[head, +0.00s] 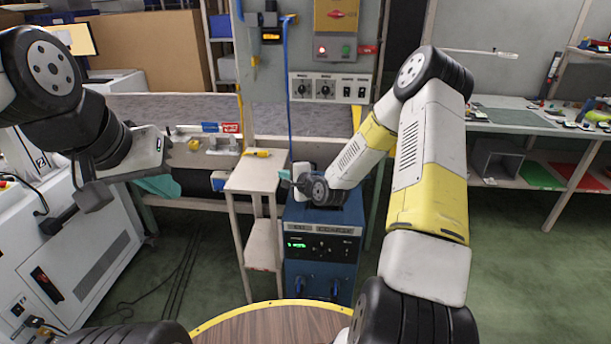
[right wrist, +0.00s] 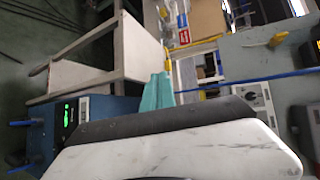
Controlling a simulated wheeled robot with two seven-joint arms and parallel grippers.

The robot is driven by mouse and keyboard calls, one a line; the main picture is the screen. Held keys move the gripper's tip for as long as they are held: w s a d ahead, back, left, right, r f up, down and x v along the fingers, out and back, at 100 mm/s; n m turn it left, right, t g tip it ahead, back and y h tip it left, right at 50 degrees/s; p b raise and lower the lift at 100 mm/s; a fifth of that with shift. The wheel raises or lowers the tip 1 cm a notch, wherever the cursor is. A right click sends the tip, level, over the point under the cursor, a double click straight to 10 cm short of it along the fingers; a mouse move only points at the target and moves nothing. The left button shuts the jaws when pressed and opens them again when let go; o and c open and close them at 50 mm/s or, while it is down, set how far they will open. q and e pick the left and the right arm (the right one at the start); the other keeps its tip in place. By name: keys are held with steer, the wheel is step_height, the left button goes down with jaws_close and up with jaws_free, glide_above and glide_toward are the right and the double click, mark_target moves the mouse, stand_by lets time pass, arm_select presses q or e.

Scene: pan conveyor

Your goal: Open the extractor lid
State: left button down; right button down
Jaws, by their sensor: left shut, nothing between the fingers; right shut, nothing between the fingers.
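A blue cabinet (head: 308,270) with a green display and dials on its front stands on the floor in the middle; it may be the extractor. Its top is partly covered by my right arm, and I cannot make out a lid or whether it is open. My right gripper (head: 285,178), with teal fingers, is shut and empty above the cabinet's left top edge, near the small side table. Its fingers also show in the right wrist view (right wrist: 156,93), with the blue cabinet (right wrist: 100,108) beside them. My left gripper (head: 158,186) is shut and empty at the left, pointing right.
A small side table (head: 253,180) with a yellow-handled tool stands left of the cabinet. A conveyor (head: 190,108) runs behind it. A control panel (head: 330,88) with a hanging blue cable is above. A white machine (head: 75,255) is at left, a workbench (head: 505,118) at right. A round wooden top (head: 275,325) is in front.

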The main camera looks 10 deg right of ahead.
steer(key=s+d+f+m+t+h, duration=0.35)
steer(key=f+m+h, duration=0.3)
steer(key=m, duration=0.55)
steer(key=s+d+f+m+t+h, duration=0.25)
steer(key=d+f+m+h, duration=0.35)
steer(key=m, duration=0.6)
steer(key=w+d+r+y, duration=0.1)
steer(key=w+r, duration=0.3)
steer(key=w, duration=0.7)
steer(key=shift+w+d, duration=0.4)
